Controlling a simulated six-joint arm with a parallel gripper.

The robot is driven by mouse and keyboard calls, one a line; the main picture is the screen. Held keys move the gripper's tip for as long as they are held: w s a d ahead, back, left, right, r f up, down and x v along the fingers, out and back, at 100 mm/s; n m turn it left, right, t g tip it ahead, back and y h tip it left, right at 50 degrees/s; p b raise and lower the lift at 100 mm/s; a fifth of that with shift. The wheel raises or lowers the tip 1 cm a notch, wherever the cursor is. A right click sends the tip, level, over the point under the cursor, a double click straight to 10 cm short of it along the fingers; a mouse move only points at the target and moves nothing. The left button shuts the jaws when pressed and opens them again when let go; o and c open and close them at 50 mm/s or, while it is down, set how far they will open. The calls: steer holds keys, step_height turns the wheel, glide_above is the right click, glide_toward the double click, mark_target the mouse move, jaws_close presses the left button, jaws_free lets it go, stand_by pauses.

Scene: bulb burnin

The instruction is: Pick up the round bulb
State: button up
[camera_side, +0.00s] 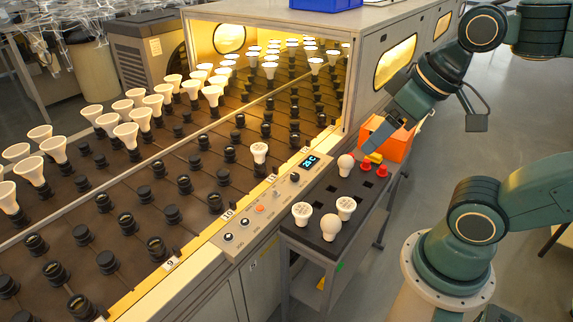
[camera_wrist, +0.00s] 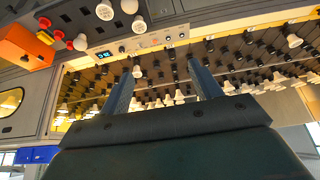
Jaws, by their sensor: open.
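A round white bulb (camera_side: 345,165) stands on the dark cart top near the red pieces.
An orange bin (camera_side: 390,143) stands at the cart's far end beside red pieces (camera_side: 367,168). A control panel (camera_side: 270,205) with a lit display borders the cart. Beyond it, a dark rack (camera_side: 190,160) holds rows of sockets and many bulbs, running into a lit chamber. A small bulb (camera_side: 259,150) stands near the panel.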

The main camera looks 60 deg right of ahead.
stand_by(0.3)
steer(key=shift+c, duration=0.6)
steer(key=shift+w, duration=0.1)
